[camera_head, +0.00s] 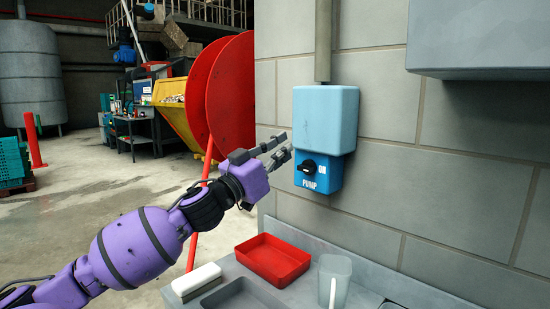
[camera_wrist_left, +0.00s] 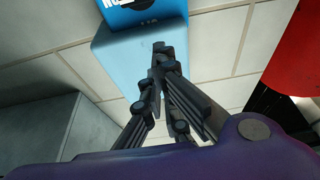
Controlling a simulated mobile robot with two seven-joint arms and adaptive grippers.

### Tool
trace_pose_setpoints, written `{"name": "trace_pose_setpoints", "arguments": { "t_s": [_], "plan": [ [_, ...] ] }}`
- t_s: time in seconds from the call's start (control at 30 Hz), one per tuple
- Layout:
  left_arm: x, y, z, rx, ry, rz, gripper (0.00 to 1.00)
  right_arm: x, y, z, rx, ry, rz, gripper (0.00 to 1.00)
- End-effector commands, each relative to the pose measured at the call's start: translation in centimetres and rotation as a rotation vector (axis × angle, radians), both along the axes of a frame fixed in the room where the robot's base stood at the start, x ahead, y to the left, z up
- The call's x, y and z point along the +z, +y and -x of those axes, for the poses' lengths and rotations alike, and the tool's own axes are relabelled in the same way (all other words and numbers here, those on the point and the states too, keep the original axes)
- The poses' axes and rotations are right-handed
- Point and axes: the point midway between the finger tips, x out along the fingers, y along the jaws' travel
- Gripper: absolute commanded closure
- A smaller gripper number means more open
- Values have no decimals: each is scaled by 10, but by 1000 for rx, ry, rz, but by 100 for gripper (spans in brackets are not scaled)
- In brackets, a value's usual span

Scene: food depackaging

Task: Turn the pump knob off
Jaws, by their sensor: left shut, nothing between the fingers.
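The pump switch box (camera_head: 319,172) is blue, fixed to the grey block wall below a light blue housing (camera_head: 325,118). Its black knob (camera_head: 308,168) lies roughly level, with the white words ON to its right and PUMP below. My left gripper (camera_head: 286,146) is shut and empty, just left of the box and slightly above the knob. In the left wrist view the fingers (camera_wrist_left: 160,60) are in front of the light blue housing (camera_wrist_left: 120,70), with the edge of the blue box (camera_wrist_left: 145,12) at the top. I cannot tell whether they touch it. The right gripper is not in view.
Below, a counter (camera_head: 345,299) holds a red tray (camera_head: 272,262), a clear cup (camera_head: 334,280) and a white block (camera_head: 196,280). Large red discs (camera_head: 232,95) stand left of the wall. A grey cabinet (camera_head: 480,40) overhangs at upper right. The wall around the box is clear.

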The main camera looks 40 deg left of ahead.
Motion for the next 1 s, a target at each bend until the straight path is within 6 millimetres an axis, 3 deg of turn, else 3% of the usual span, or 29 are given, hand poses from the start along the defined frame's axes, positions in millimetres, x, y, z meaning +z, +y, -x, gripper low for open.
{"name": "trace_pose_setpoints", "arguments": {
  "t_s": [0.27, 0.3, 0.4, 0.6, 1.0],
  "plan": [
    [19, -4, -46, 1, -4, -3, 100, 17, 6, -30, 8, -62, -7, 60],
    [12, -3, -48, 1, 1, 1, 100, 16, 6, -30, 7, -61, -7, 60],
    [-7, -3, -47, 2, 3, 1, 100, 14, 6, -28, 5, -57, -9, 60],
    [-22, -4, -46, 0, 0, 0, 100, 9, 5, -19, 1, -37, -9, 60],
    [-24, -4, -46, 0, -1, -1, 100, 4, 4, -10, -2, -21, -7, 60]
  ]
}}
